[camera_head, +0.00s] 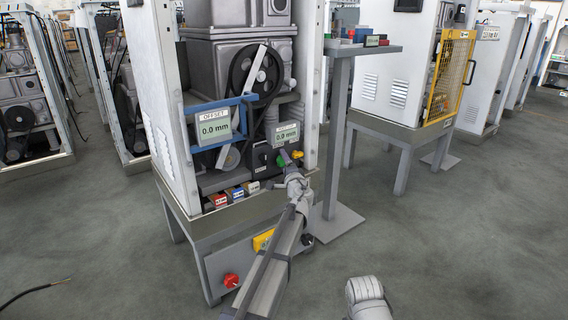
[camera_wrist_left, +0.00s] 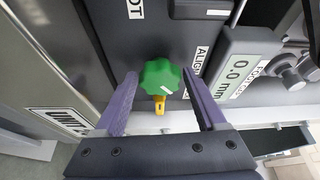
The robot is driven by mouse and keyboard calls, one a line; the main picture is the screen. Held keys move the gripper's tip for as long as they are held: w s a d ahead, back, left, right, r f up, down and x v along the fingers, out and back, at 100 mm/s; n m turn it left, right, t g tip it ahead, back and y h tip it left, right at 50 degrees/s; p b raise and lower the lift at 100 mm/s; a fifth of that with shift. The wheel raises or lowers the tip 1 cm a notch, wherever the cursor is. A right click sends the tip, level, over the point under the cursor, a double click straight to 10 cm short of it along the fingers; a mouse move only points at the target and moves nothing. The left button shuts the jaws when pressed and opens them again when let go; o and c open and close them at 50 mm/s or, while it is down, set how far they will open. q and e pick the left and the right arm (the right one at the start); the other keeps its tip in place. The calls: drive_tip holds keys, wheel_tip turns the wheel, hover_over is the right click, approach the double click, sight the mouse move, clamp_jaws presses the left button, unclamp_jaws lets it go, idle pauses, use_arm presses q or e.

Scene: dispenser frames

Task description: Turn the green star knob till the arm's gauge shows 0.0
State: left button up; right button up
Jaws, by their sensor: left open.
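The green star knob (camera_wrist_left: 160,76) sits on a dark panel, with a yellow pointer (camera_wrist_left: 159,103) below it in the left wrist view. It also shows small in the head view (camera_head: 281,161). My left gripper (camera_wrist_left: 161,74) is open, one finger on each side of the knob, with gaps visible. It reaches the panel in the head view (camera_head: 287,166). A gauge beside the knob (camera_wrist_left: 248,68) reads 0.0 mm; it shows in the head view too (camera_head: 286,135). A second gauge (camera_head: 213,128), labelled OFFSET on a blue frame, also reads 0.0 mm.
A yellow knob or handle (camera_head: 297,154) is just right of the green knob. Several small coloured blocks (camera_head: 235,193) sit below the panel. A grey post stand (camera_head: 338,120) is close on the right. A red knob (camera_head: 231,280) is low on the front.

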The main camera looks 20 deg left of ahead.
use_arm(q)
drive_tip(key=v, duration=0.7)
drive_tip(key=shift+s, duration=0.25)
drive_tip(key=shift+d, duration=0.1)
